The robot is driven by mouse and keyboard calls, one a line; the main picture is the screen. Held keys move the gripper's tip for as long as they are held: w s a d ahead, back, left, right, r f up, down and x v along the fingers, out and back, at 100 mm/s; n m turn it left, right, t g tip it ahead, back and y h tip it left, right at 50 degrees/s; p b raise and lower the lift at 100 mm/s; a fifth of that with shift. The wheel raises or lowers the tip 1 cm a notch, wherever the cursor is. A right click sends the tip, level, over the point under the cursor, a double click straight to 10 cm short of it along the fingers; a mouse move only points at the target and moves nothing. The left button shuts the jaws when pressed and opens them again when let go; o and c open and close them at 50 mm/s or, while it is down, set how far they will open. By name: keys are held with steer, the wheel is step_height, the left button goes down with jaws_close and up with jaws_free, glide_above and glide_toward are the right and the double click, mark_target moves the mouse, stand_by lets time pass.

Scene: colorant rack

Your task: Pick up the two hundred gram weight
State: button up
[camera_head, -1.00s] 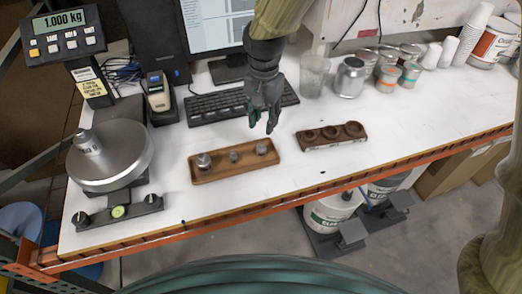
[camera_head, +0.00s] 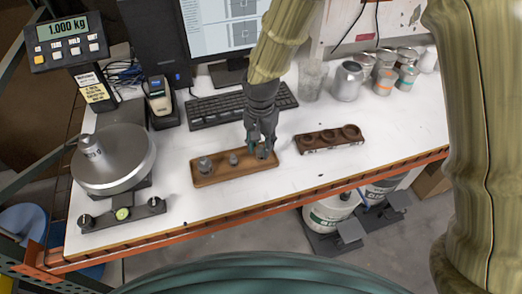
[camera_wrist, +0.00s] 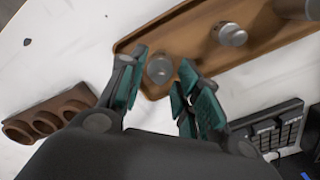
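A brown wooden tray (camera_head: 236,174) on the white bench holds three metal weights in a row. The left weight (camera_head: 204,165) and the middle weight (camera_head: 234,159) stand clear of my gripper. My gripper (camera_head: 262,152) is at the tray's right end, pointing down over the right weight, which it mostly hides in the head view. In the wrist view that end weight (camera_wrist: 160,68) sits between the open green-padded fingers (camera_wrist: 160,72), with gaps on both sides. The other weights (camera_wrist: 230,34) are beyond the right finger. I cannot read any markings, so I cannot tell which is two hundred grams.
A brown three-hole block (camera_head: 330,138) lies right of the tray. A keyboard (camera_head: 215,107) is behind it. A scale (camera_head: 113,160) with a weight (camera_head: 90,146) on its pan stands at left; its display (camera_head: 64,28) reads 1.000 kg. Cans (camera_head: 348,82) stand at the back right.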

steer(key=shift+f+p, duration=0.3)
steer(key=shift+f, duration=1)
jaws_close()
